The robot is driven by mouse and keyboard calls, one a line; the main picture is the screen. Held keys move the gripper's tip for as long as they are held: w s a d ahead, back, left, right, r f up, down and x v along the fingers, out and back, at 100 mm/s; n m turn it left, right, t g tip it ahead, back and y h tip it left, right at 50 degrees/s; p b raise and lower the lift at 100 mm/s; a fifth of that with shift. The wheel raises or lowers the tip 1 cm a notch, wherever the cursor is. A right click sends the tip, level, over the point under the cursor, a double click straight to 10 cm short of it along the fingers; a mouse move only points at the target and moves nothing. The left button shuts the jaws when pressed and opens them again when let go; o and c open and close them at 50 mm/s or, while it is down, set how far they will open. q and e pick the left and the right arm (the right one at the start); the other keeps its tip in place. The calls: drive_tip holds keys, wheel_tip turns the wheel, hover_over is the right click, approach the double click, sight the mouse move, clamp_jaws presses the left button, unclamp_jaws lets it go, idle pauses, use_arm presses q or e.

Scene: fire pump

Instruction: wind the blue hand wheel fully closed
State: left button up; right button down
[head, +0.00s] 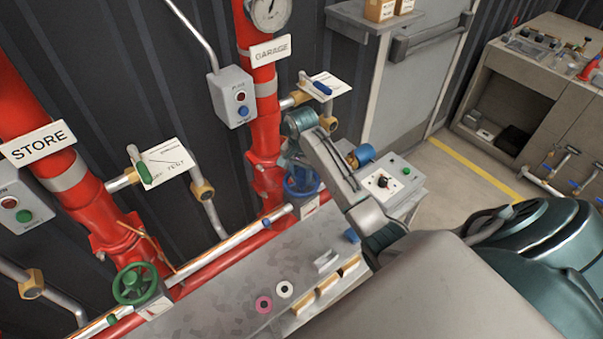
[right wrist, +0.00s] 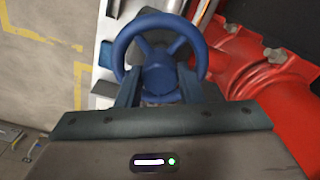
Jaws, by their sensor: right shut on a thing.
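The blue hand wheel (head: 314,190) sits on the red pipe marked GARAGE, low down, and is partly hidden behind my right arm. In the right wrist view the blue wheel (right wrist: 158,70) shows nearly face-on, with a round hub and spokes. My right gripper (head: 296,160) reaches down to it from above. In the right wrist view its two dark fingers (right wrist: 160,88) stand either side of the hub at the near part of the rim, shut on the wheel. The exact contact is partly hidden. My left gripper is not in view.
A green hand wheel (head: 135,285) is on the STORE pipe at left. A grey switch box (head: 232,97), a brass test valve (head: 328,122) and a control box (head: 390,185) stand close around. A grey bench (head: 235,300) holds rings and small blocks.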

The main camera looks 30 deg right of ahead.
drive_tip(key=m, duration=0.6)
drive_tip(key=c, duration=1.4)
unclamp_jaws()
drive_tip(key=shift+m, duration=0.6)
drive_tip(key=o, duration=0.6)
